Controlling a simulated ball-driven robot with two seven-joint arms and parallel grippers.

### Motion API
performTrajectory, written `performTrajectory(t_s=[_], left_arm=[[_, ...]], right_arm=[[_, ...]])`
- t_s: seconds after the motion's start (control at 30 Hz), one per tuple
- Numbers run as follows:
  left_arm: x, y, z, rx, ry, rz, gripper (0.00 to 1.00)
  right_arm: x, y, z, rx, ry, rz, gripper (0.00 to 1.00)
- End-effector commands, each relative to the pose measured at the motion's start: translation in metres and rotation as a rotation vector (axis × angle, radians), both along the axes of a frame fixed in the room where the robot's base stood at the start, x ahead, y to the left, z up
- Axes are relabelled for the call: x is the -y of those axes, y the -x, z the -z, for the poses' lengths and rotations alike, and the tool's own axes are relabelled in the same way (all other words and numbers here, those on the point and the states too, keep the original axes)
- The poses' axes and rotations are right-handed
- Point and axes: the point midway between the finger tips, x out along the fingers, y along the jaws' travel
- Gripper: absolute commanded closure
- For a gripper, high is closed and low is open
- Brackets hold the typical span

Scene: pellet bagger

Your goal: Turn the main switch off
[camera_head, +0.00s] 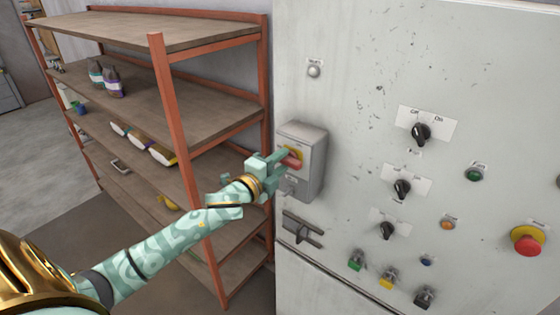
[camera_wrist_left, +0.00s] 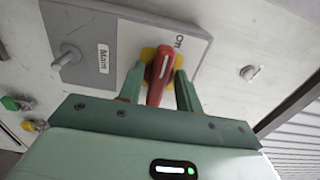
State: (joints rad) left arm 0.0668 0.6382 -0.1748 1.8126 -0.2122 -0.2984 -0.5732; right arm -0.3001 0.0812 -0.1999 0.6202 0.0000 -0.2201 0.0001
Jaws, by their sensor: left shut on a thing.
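The main switch is a grey box on the pale cabinet front, with a red handle (camera_head: 292,161) on a yellow disc; its box (camera_head: 314,150) stands out from the panel. In the left wrist view the red handle (camera_wrist_left: 160,75) lies between the two fingers, and the lettering "On" and "Main" shows on the grey plate (camera_wrist_left: 120,40). My left gripper (camera_head: 282,161) is shut on the red handle. The fingers also show in the left wrist view (camera_wrist_left: 158,90). The handle's far end is partly hidden by the gripper in the head view. My right gripper is not in view.
A rust-red shelf rack (camera_head: 177,120) with bottles and packets stands left of the cabinet, close to my left arm. Right of the switch box are black rotary knobs (camera_head: 421,132), small buttons and a red mushroom button (camera_head: 527,241). A black latch handle (camera_head: 302,229) sits below the box.

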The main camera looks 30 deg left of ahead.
Motion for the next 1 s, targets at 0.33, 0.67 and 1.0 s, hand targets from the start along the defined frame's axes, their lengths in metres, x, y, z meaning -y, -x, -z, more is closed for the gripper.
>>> performTrajectory(t_s=[0.33,0.67,1.0], left_arm=[[0.0,0.0,0.0,-0.002,0.014,-0.001,0.88],[0.0,0.0,0.0,-0.002,0.013,-0.001,0.6],[-0.002,0.028,0.004,-0.004,0.011,0.0,0.6]], right_arm=[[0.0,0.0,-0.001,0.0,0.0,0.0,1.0],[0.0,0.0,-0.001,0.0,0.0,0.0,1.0],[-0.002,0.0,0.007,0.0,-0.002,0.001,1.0]])
